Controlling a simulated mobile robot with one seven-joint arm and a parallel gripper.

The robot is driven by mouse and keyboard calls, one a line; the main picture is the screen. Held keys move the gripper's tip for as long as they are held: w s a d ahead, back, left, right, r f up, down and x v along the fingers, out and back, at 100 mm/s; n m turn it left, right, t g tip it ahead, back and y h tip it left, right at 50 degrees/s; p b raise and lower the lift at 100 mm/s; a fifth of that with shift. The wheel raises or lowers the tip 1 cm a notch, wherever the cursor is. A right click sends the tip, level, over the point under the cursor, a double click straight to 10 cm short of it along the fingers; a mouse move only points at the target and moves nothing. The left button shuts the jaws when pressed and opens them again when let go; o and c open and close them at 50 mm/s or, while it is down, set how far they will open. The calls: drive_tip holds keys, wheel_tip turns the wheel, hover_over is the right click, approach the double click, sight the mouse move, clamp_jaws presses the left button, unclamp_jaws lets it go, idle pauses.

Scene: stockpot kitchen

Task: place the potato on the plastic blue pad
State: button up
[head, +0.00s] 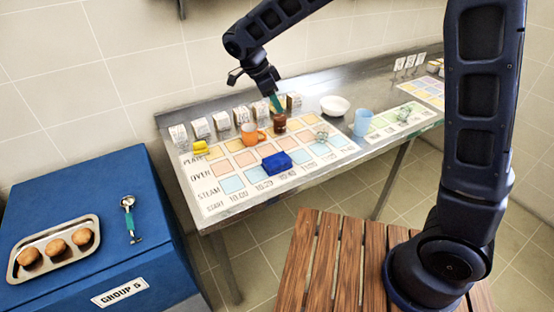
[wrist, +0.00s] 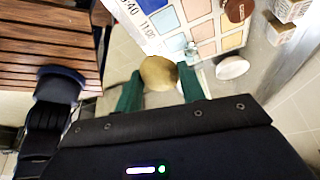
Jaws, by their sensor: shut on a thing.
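My gripper (wrist: 160,88) has green fingers shut on a tan, rounded potato (wrist: 159,72) in the wrist view. In the head view my gripper (head: 276,104) is over the metal counter, above the printed chart's back edge; the potato cannot be made out there. A dark blue block-like pad (head: 277,163) lies on the front part of the chart, apart from my gripper. It also shows at the top edge of the wrist view (wrist: 152,5).
A dark red jar (head: 279,124), orange mug (head: 250,134), yellow block (head: 200,148) and clear glass (head: 321,132) stand around the chart (head: 214,203). A white bowl (head: 335,106) and blue cup (head: 361,123) are right. A metal tray (head: 88,224) holds three brown rounded items.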

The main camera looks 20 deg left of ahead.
sight(279, 158)
drive_tip(key=shift+s+f, duration=0.1)
drive_tip(key=shift+s, duration=0.3)
wheel_tip(279, 158, down, 20)
drive_tip(key=shift+r, duration=0.1)
drive_tip(key=shift+s, duration=0.1)
drive_tip(key=o, duration=1)
drive_tip(key=v, duration=1.2)
drive_tip(key=shift+r, duration=0.1)
